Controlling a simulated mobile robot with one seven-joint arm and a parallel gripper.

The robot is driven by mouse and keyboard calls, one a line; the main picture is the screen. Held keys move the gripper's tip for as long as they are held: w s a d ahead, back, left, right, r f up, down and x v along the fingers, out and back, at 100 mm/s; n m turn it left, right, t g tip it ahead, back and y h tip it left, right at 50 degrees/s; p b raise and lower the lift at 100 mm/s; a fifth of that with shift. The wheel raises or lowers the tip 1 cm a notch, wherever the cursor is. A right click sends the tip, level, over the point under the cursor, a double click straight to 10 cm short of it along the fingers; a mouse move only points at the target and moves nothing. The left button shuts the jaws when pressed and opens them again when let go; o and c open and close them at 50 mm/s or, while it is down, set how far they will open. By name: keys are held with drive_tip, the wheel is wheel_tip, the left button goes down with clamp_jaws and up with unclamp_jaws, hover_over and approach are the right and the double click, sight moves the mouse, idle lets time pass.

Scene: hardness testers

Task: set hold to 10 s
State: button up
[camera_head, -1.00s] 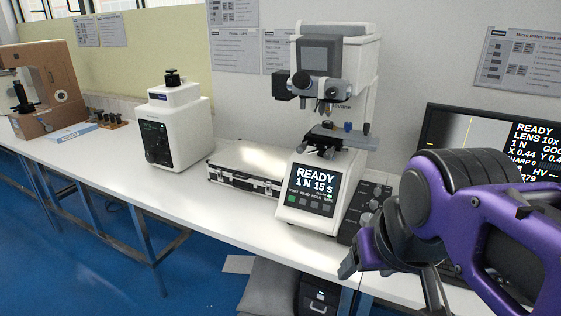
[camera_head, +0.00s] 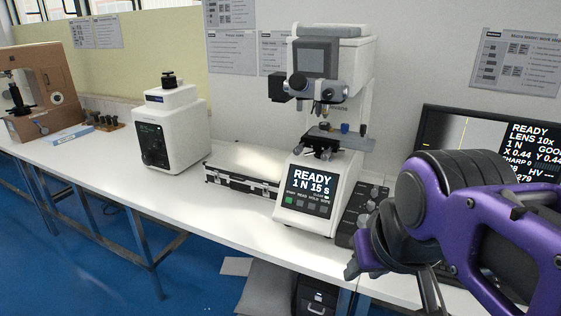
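The white hardness tester (camera_head: 330,130) stands on the bench at centre right. Its front display (camera_head: 312,184) reads READY, 1 N, 15 s. Below the text is a row of small buttons (camera_head: 306,205), one green at the left and grey ones to its right; a small HOLD label shows among them. My purple arm reaches in from the right. My gripper (camera_head: 362,262) is low and in front of the bench, to the right of and below the display, apart from the tester. Its fingers are seen from the side and partly hidden, so their opening is unclear.
A dark control box with knobs (camera_head: 366,205) stands right of the tester, partly behind my arm. A monitor (camera_head: 440,135) is at the right. A flat case (camera_head: 243,170) and another white machine (camera_head: 170,130) stand to the left.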

clamp_jaws()
idle(1.4)
